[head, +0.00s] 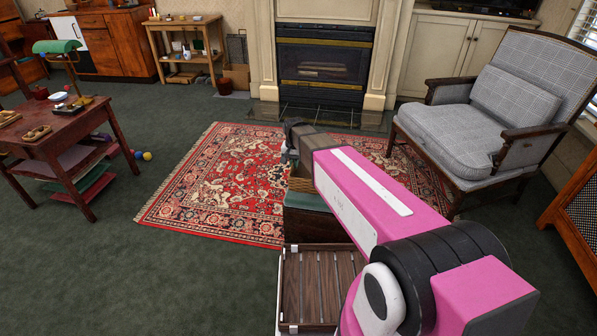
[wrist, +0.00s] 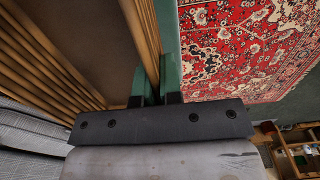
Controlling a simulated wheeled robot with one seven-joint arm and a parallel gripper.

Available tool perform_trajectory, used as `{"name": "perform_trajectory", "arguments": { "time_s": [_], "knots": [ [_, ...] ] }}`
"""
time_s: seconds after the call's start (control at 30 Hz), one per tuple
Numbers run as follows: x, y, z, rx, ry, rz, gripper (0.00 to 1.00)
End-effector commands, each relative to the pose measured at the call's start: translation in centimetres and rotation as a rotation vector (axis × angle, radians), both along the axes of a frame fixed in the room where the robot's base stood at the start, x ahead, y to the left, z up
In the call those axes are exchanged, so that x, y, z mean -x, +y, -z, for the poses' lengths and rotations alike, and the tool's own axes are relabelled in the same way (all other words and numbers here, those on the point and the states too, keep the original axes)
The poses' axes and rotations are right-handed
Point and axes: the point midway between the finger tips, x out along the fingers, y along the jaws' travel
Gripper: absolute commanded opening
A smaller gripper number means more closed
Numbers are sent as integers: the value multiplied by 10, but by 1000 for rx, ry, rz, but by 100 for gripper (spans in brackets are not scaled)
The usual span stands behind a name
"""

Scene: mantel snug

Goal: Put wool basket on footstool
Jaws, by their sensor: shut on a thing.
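The wool basket (head: 299,184) is tan and ribbed, mostly hidden behind my arm in the head view. In the wrist view its ribbed wall (wrist: 57,62) and brown inside fill the upper left. My gripper (wrist: 156,80) is shut on the basket's rim wall, one green finger on each side. A low piece with a teal top and dark sides, seemingly the footstool (head: 308,202), stands just in front of and below the basket in the head view. My arm covers its right part. I cannot tell whether the basket touches it.
A red patterned rug (head: 215,190) lies before the fireplace (head: 322,72). A grey checked armchair (head: 490,120) stands to the right. A wooden side table (head: 65,135) with small items stands to the left. Green carpet between is clear.

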Motion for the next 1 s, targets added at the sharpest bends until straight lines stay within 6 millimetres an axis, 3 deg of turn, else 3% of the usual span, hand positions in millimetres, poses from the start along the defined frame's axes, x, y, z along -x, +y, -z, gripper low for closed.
{"name": "perform_trajectory", "arguments": {
  "time_s": [0.2, 0.37, 0.6, 1.0],
  "knots": [
    [-19, -12, 13, 1, 1, -1, 0],
    [-19, -13, 21, 1, 1, -1, 0],
    [-20, -12, 51, 1, 2, -1, 0],
    [-19, -12, 57, 0, 0, -1, 0]
  ]
}}
